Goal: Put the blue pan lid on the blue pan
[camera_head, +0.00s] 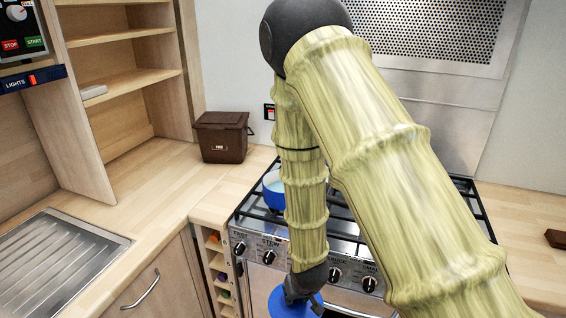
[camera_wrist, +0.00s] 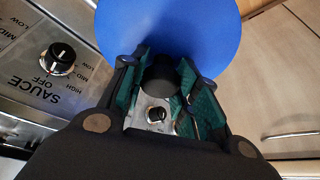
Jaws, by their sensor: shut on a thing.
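The blue pan (camera_head: 271,190) stands on the back left of the hob in the head view, partly hidden behind my arm. The blue pan lid (camera_head: 283,304) is low in front of the cooker's control panel, cut by the bottom edge of the head view. In the wrist view the blue lid (camera_wrist: 170,28) fills the top middle, with its dark knob (camera_wrist: 160,78) between my fingers. My gripper (camera_wrist: 161,82) is shut on that knob. In the head view my gripper (camera_head: 304,286) is below and in front of the pan, and the lid is apart from the pan.
The range cooker (camera_head: 262,246) has a front row of control knobs and black pan grates. A brown bin (camera_head: 222,137) stands on the worktop left of the hob. A metal sink drainer (camera_head: 55,265) is at left. A dark block (camera_head: 555,238) lies on the right worktop.

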